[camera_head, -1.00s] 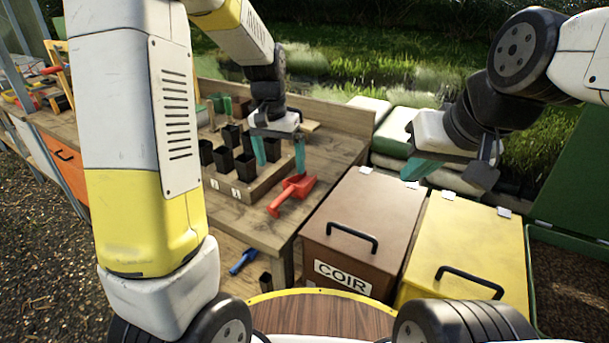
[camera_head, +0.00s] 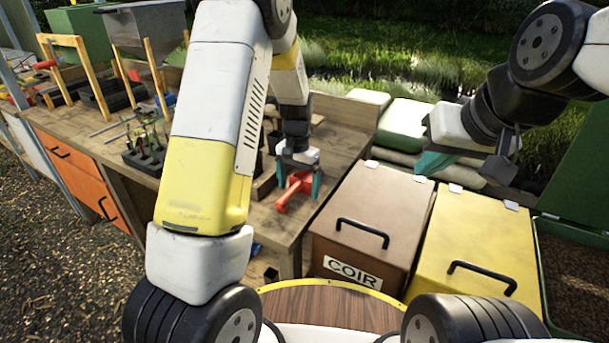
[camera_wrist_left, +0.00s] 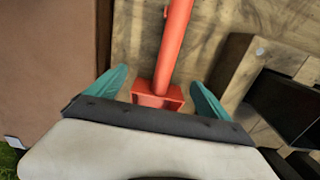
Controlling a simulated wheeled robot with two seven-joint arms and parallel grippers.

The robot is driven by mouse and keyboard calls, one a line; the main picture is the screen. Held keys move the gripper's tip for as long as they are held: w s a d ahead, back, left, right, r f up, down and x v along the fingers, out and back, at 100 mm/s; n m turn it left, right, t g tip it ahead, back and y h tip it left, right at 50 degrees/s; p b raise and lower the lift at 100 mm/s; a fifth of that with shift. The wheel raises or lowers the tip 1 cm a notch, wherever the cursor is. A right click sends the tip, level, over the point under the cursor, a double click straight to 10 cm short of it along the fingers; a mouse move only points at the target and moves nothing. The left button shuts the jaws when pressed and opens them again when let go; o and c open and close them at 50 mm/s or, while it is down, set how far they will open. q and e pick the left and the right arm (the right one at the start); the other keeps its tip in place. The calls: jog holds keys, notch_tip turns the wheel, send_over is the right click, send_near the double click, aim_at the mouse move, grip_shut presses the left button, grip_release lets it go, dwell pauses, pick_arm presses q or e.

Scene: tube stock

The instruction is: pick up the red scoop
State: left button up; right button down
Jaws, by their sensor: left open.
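The red scoop (camera_head: 296,190) lies on the wooden bench top near its right end, in the head view. My left gripper (camera_head: 298,190) is over it, open, with its teal fingers on either side of the scoop. In the left wrist view the scoop's red handle (camera_wrist_left: 174,45) runs up the picture, and part of its body shows between the open fingers of my left gripper (camera_wrist_left: 160,95). The fingers stand apart from the scoop on both sides. My right gripper (camera_head: 437,162) hangs empty above the bins at the right; its finger gap is not clear.
The brown COIR bin (camera_head: 385,195) stands right of the bench (camera_head: 275,222), with a yellow bin (camera_head: 480,235) beside it. A wooden tray with black pots (camera_wrist_left: 240,75) is close to the left gripper. A seedling tray (camera_head: 143,160) sits further left on the bench.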

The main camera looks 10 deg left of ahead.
pick_arm(q)
jog(key=c, duration=2)
